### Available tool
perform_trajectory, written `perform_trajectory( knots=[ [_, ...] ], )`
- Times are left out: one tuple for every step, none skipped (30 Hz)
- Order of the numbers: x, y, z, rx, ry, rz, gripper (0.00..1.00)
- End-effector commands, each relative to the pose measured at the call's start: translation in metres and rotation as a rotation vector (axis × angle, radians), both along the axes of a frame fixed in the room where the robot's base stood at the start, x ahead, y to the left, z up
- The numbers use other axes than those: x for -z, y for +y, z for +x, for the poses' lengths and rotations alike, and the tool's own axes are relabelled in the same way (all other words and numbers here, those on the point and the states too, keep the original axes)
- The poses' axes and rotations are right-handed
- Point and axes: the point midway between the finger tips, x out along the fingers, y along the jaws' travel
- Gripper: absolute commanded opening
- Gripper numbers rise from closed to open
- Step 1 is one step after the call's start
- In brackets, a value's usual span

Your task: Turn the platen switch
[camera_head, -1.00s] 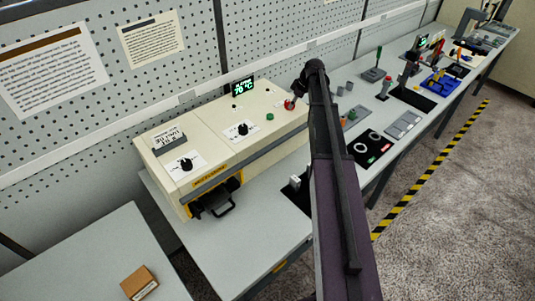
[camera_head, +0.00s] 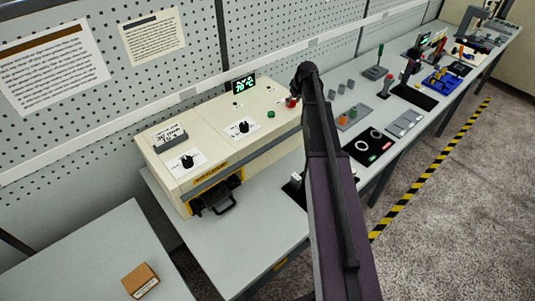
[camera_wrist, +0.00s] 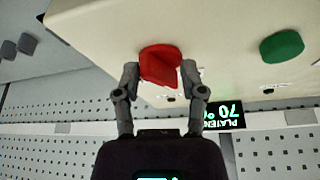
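A red switch knob (camera_wrist: 160,65) with a raised grip sits on the cream machine's top, close to the PLATEN readout (camera_wrist: 226,115). In the wrist view my gripper (camera_wrist: 159,73) has its fingers spread on either side of the knob. The left fingertip is very near its edge; a small gap shows on the right. Whether either finger touches it I cannot tell. In the head view the red knob (camera_head: 291,102) shows at the machine's right end beside my arm, which hides most of my gripper. The cream machine (camera_head: 215,130) stands on the bench.
A green button (camera_wrist: 282,46) is beside the red knob. Two black dials (camera_head: 243,127) (camera_head: 187,161) are farther left on the machine. A perforated wall panel (camera_head: 270,30) rises behind. Several tools and fixtures stand along the bench to the right.

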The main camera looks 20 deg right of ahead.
Motion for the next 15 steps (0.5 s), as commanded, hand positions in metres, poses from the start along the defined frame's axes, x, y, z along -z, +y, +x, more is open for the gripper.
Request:
perform_trajectory(
  knots=[
    [0.0000, 0.0014, -0.0009, 0.026, 0.000, 0.000, 0.51],
    [0.0000, 0.0016, -0.0011, 0.043, 0.000, 0.000, 0.51],
    [0.0000, 0.0019, -0.0008, 0.067, 0.000, 0.000, 0.51],
    [-0.0001, 0.0023, -0.0008, 0.084, -0.001, 0.000, 0.51],
    [0.0000, 0.0026, -0.0008, 0.102, -0.001, 0.000, 0.51],
    [0.0000, 0.0030, -0.0008, 0.125, 0.000, 0.000, 0.51],
    [-0.0001, 0.0034, -0.0008, 0.142, 0.000, 0.000, 0.51],
    [0.0000, 0.0038, -0.0007, 0.158, 0.000, 0.000, 0.51],
    [0.0000, 0.0042, -0.0008, 0.181, 0.000, 0.000, 0.51],
    [-0.0001, 0.0045, -0.0007, 0.199, 0.000, 0.000, 0.51],
    [0.0000, 0.0048, -0.0007, 0.215, 0.000, 0.000, 0.51],
    [-0.0001, 0.0051, -0.0005, 0.238, 0.000, 0.001, 0.51],
    [0.0000, 0.0053, -0.0004, 0.255, 0.000, 0.001, 0.51],
    [-0.0001, 0.0053, -0.0005, 0.272, -0.001, 0.000, 0.51],
    [-0.0001, 0.0056, -0.0003, 0.294, -0.001, -0.001, 0.51]
  ],
)
